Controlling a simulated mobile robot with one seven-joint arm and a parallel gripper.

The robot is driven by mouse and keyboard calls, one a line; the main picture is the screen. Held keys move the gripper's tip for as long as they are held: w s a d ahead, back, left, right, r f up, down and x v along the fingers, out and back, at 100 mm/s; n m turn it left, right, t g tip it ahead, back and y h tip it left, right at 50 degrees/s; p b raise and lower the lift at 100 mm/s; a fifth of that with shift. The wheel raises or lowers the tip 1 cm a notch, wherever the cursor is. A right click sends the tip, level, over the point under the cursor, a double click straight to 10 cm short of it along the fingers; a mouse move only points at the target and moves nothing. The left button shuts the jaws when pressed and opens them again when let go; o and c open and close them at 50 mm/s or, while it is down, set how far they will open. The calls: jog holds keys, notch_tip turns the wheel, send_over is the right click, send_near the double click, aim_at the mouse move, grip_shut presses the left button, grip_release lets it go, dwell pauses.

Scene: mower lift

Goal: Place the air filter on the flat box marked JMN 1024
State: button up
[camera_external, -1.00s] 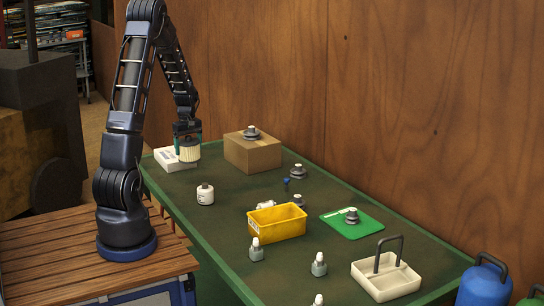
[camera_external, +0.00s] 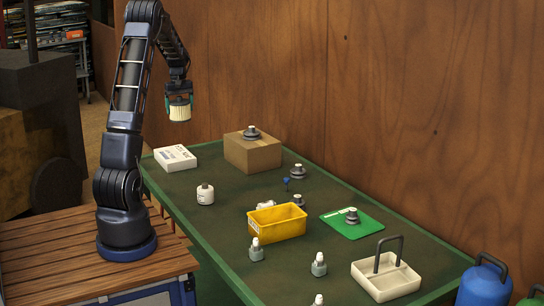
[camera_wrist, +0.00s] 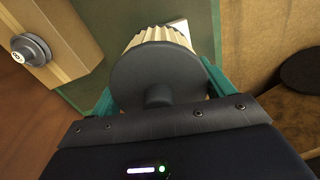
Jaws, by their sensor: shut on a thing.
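My gripper (camera_external: 179,101) is shut on the air filter (camera_external: 180,112), a cream pleated cylinder with a dark end cap. It holds the filter high in the air, above the far left end of the green table. In the wrist view the filter (camera_wrist: 158,75) sits between the teal fingers, its dark cap and knob towards the camera. The flat white box (camera_external: 175,158) lies on the table's far left corner, below the filter and apart from it. Its printed marking is too small to read. In the wrist view the filter hides most of the box (camera_wrist: 181,26).
A cardboard box (camera_external: 252,153) with a dark knobbed part on top stands right of the white box. A white canister (camera_external: 205,195), yellow bin (camera_external: 277,224), green mat (camera_external: 365,224) and handled tray (camera_external: 388,286) stand nearer. The wooden wall (camera_external: 420,120) is behind.

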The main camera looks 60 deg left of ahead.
jog(key=a+r+m, duration=0.2)
jog(key=a, duration=0.7)
send_over(174, 153)
notch_tip(174, 153, down, 20)
jog(key=shift+f, duration=0.1)
jog(key=shift+d+f, duration=0.1)
jog(key=o, duration=1)
notch_tip(174, 153, up, 12)
